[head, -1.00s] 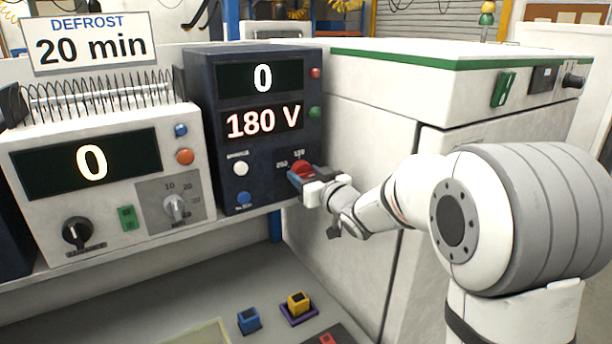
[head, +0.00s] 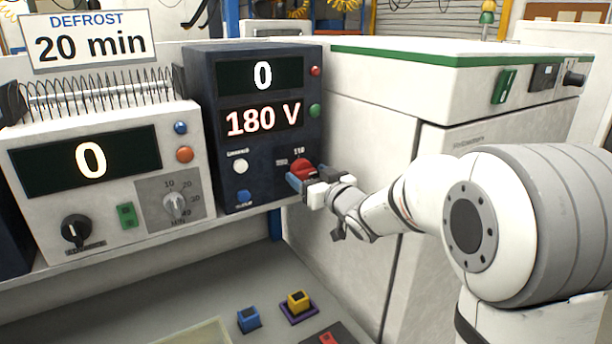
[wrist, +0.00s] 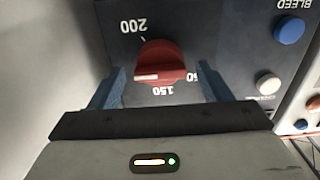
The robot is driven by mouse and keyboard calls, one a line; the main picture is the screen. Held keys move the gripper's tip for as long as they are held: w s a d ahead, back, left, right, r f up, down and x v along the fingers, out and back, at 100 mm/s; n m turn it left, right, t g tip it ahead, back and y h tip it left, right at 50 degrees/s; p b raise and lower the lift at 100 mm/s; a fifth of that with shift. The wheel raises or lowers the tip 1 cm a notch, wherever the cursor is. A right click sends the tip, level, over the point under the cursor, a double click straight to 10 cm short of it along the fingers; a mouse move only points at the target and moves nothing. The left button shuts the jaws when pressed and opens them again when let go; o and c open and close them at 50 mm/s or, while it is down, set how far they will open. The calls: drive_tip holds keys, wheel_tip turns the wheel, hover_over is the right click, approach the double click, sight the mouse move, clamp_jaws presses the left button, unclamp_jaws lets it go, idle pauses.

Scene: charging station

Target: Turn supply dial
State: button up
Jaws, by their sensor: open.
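The supply dial (head: 302,167) is a red knob at the lower right of the dark power unit (head: 203,105), whose displays read 0 and 180 V. In the wrist view the dial (wrist: 163,58) has a white mark on its lower left face. The labels 200 and 150 show around it; another at right is partly hidden by a finger. My gripper (head: 306,186) is at the dial in the head view. In the wrist view my gripper (wrist: 163,80) is open, its blue fingers on either side of the dial, with gaps between them and the knob.
A white button (head: 240,166) and a blue button (head: 244,197) sit left of the dial. A lighter unit (head: 100,190) with its own knobs stands further left. A white cabinet (head: 350,130) stands close on the right. Small blocks lie on the lower surface.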

drive_tip(key=v, duration=0.6)
drive_tip(key=shift+s+b, duration=0.15)
drive_tip(key=shift+b, duration=0.3)
drive_tip(key=shift+d, duration=0.1)
drive_tip(key=w+a+n, duration=0.1)
drive_tip(key=w+n, duration=0.1)
drive_tip(key=n, duration=0.1)
drive_tip(key=w+a+n, duration=0.1)
drive_tip(key=w+n, duration=0.1)
drive_tip(key=n, duration=0.1)
drive_tip(key=w+a+n, duration=0.2)
drive_tip(key=n, duration=0.2)
drive_tip(key=shift+w+f+p, duration=0.15)
drive_tip(key=shift+w+p, duration=0.05)
drive_tip(key=shift+p, duration=0.15)
